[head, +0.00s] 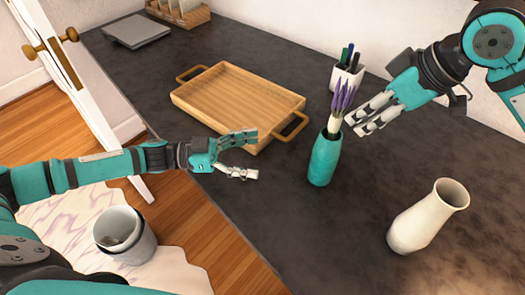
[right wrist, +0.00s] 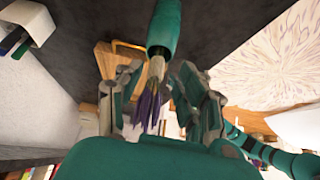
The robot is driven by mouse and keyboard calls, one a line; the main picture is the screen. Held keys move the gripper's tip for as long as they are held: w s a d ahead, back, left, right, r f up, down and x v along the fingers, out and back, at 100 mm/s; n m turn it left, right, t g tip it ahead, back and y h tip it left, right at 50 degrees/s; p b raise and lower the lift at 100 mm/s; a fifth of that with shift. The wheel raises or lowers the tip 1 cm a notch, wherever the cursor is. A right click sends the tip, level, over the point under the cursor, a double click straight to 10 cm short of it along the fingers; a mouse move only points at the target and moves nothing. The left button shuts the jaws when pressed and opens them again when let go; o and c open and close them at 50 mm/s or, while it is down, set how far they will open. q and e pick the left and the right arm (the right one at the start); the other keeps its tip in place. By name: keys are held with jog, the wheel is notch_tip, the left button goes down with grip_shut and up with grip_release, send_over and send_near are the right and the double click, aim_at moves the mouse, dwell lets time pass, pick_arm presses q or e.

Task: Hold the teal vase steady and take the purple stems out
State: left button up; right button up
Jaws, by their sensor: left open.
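The teal vase (head: 323,160) stands upright on the dark counter, with the purple stems (head: 342,98) rising from its mouth. My left gripper (head: 256,155) is open and empty, to the left of the vase and apart from it. My right gripper (head: 357,126) is at the right of the stems, just above the vase's rim. In the right wrist view its fingers (right wrist: 158,75) are apart, with the stems (right wrist: 150,100) between them and the vase (right wrist: 164,25) beyond. I see no clear contact with the stems.
A wooden tray (head: 215,120) lies behind my left gripper. A white pen holder (head: 347,78) stands behind the stems, and a cream vase (head: 412,229) stands at the front right. The counter between the two vases is clear. A bin (head: 140,250) stands below the counter's edge.

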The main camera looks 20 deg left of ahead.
aim_at(314, 154)
pick_arm(q)
jog(key=shift+s, duration=0.15)
jog(key=x, duration=1.7)
jog(key=shift+d, duration=0.25)
jog(key=c, duration=1.4)
jog(key=shift+c, duration=0.2)
